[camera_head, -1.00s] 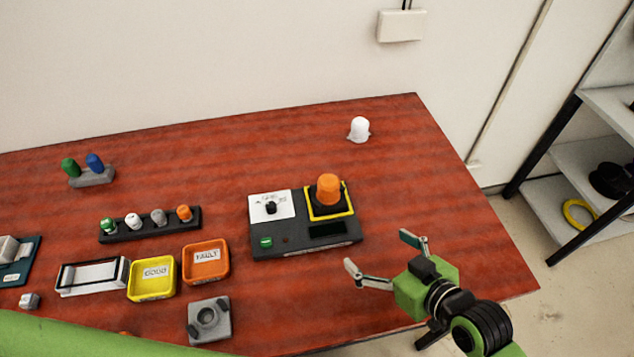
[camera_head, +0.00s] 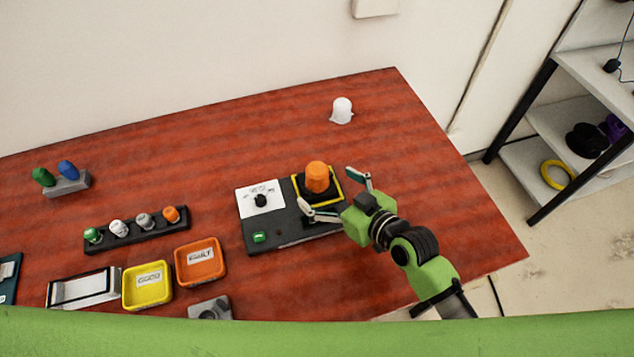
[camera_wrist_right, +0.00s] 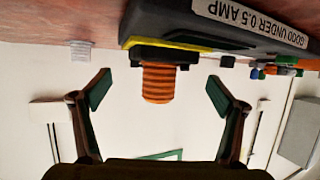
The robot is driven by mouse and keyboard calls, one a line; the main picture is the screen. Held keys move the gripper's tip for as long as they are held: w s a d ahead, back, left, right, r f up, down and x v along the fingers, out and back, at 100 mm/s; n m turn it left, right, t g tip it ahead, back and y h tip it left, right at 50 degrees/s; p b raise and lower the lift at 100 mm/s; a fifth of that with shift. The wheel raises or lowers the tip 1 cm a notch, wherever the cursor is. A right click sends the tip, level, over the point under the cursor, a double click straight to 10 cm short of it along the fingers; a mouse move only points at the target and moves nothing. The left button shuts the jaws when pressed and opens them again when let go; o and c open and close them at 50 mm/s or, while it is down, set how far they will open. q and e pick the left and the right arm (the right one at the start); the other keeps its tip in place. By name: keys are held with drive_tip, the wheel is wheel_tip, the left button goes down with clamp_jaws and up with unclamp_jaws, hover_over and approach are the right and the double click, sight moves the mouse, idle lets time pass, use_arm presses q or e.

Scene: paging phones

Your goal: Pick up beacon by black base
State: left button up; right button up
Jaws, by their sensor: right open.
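The beacon has an orange ribbed cap (camera_head: 317,177) and a black base (camera_wrist_right: 164,55). It stands upright in a yellow-framed square (camera_head: 340,190) on the dark test unit (camera_head: 275,236). My right gripper (camera_head: 335,192) is open and reaches in from the right, with a finger on either side of the beacon in the head view. In the right wrist view the open fingertips (camera_wrist_right: 158,90) flank the orange cap, with gaps on both sides. My left gripper is not in view.
A yellow tray (camera_head: 148,298) and an orange tray (camera_head: 200,278) lie left of the unit. A dark rack (camera_head: 136,240) holds several small beacons. A white beacon (camera_head: 342,110) stands alone at the back. The table's right part is clear.

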sight(325, 184)
drive_tip(key=p+x, duration=0.1)
drive_tip(key=x, duration=0.4)
drive_tip(key=shift+w+d, duration=0.15)
drive_tip(key=shift+d, duration=0.1)
drive_tip(key=shift+r, duration=0.1)
drive_tip(key=c, duration=1.5)
